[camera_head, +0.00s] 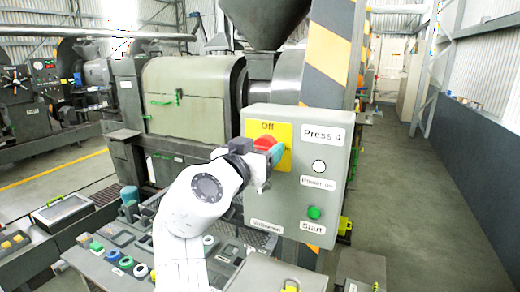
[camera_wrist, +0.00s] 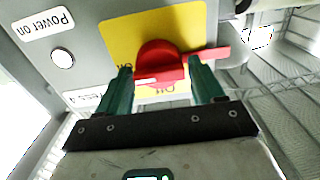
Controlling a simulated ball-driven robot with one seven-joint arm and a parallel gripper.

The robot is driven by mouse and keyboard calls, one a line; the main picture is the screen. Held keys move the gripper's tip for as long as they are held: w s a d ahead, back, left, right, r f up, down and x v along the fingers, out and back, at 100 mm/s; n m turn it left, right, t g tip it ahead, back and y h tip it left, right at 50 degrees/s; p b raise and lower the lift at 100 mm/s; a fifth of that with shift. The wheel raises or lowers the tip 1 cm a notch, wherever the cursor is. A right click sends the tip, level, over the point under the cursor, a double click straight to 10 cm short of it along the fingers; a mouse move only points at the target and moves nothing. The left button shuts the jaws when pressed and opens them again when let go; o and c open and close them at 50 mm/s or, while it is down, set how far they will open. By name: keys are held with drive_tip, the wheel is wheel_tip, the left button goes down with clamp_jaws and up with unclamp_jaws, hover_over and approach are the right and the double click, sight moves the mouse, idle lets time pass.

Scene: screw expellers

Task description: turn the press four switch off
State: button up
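The grey Press 4 box (camera_head: 306,208) carries a red rotary switch (camera_head: 265,144) on a yellow plate (camera_head: 284,131) marked "Off" at its top. In the wrist view, where lettering appears upside down, the red switch (camera_wrist: 160,65) has a bar lying nearly crosswise, with its longer end to the right and a white mark at lower left, near "On". My gripper (camera_head: 272,157) is at the switch. Its teal fingers (camera_wrist: 162,82) are spread, one on each side of the knob's lower part. Firm contact cannot be told. The fingers partly hide the plate.
Below and right of the switch are a white power lamp (camera_head: 319,166) and a green start button (camera_head: 314,213). A striped post (camera_head: 327,55) rises behind the box. A button console (camera_head: 110,262) lies at lower left. The floor (camera_head: 425,190) at right is clear.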

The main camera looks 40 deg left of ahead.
drive_tip(key=c, duration=0.7)
drive_tip(key=n, duration=0.4)
drive_tip(key=shift+a+n, duration=0.1)
drive_tip(key=shift+n, duration=0.2)
drive_tip(key=n+p, duration=0.1)
drive_tip(key=n, duration=0.3)
drive_tip(key=shift+n, duration=0.3)
drive_tip(key=n+p, duration=0.2)
drive_tip(key=n, duration=0.2)
drive_tip(key=shift+s+a, duration=0.1)
drive_tip(key=shift+a+f+n+p, duration=0.15)
drive_tip(key=shift+n+p, duration=0.5)
drive_tip(key=shift+n, duration=0.5)
drive_tip(key=shift+d+f+n+p, duration=0.15)
drive_tip(key=shift+n+p, duration=0.5)
drive_tip(key=shift+n, duration=0.5)
drive_tip(key=shift+o, duration=0.2)
drive_tip(key=shift+a, duration=0.1)
